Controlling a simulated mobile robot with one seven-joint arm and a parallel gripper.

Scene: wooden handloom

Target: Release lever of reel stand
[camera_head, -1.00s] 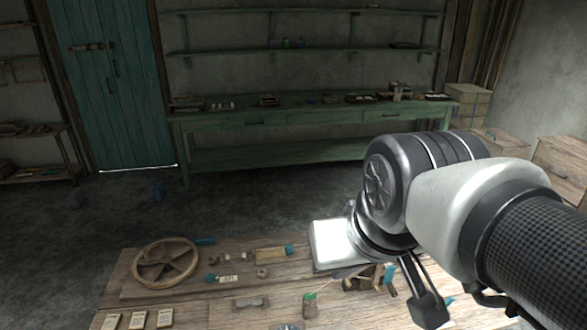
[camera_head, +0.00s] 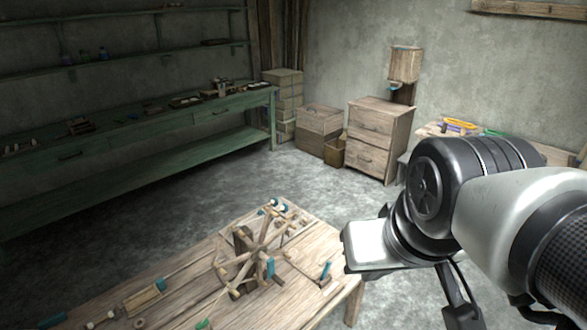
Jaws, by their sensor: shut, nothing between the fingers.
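The reel stand (camera_head: 240,262) is on the wooden table at the lower middle of the head view. It has crossed wooden spokes and a pale wooden frame. A teal upright piece (camera_head: 270,268) shows at its near side, and another teal handle (camera_head: 325,270) is to its right. I cannot tell which is the lever. My gripper (camera_head: 460,305) is at the right, apart from the reel stand in the picture. Its dark finger part points down below the white hand body. It is shut and holds nothing; the fingertips are poorly seen.
The wooden table (camera_head: 318,240) carries several small tools at its left. A green workbench (camera_head: 180,130) with shelves above runs along the left wall. A drawer cabinet (camera_head: 375,140) and boxes stand at the back. The grey floor (camera_head: 210,195) between is open.

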